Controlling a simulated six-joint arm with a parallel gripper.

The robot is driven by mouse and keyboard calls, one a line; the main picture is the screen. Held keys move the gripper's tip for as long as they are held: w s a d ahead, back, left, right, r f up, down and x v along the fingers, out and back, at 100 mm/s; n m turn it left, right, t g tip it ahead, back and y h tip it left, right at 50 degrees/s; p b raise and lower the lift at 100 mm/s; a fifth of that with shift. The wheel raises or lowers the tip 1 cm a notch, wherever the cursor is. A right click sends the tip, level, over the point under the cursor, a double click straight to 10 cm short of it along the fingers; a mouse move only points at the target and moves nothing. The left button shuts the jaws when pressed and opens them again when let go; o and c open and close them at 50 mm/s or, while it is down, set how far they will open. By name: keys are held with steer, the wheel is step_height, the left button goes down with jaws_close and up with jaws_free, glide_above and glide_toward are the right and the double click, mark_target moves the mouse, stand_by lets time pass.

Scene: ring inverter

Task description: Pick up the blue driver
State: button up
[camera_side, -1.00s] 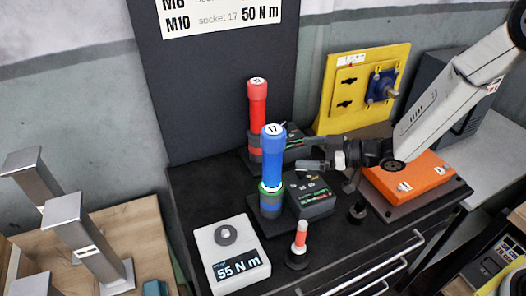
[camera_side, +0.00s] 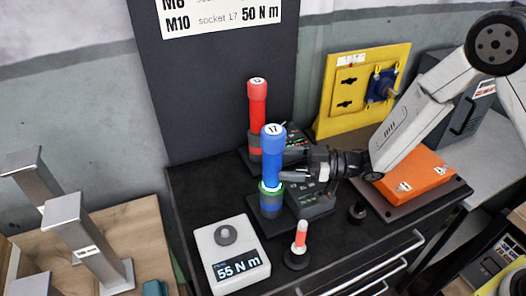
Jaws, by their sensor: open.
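The blue driver (camera_side: 273,160) stands upright in its dark holder on the black bench top, with a white cap marked 17 and a green ring around its lower part. My gripper (camera_side: 284,175) comes in level from the right, with its fingertips at the driver's shaft just above the green ring. The jaws are open. I cannot tell from this view whether the fingers touch the shaft or sit on both sides of it.
A red driver (camera_side: 257,105) stands close behind. A white torque display (camera_side: 232,262) reading 55 N m and a small red-and-white piece (camera_side: 300,238) are in front. An orange box (camera_side: 412,173) lies right, and a yellow panel (camera_side: 350,85) stands behind. Metal posts (camera_side: 75,235) stand left.

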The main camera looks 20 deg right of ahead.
mark_target(264, 161)
steer(key=shift+w+a, duration=0.1)
steer(key=shift+a, duration=0.15)
steer(key=shift+x, duration=2.6)
steer(key=c, duration=1.3)
steer(key=shift+r, duration=0.1)
jaws_close()
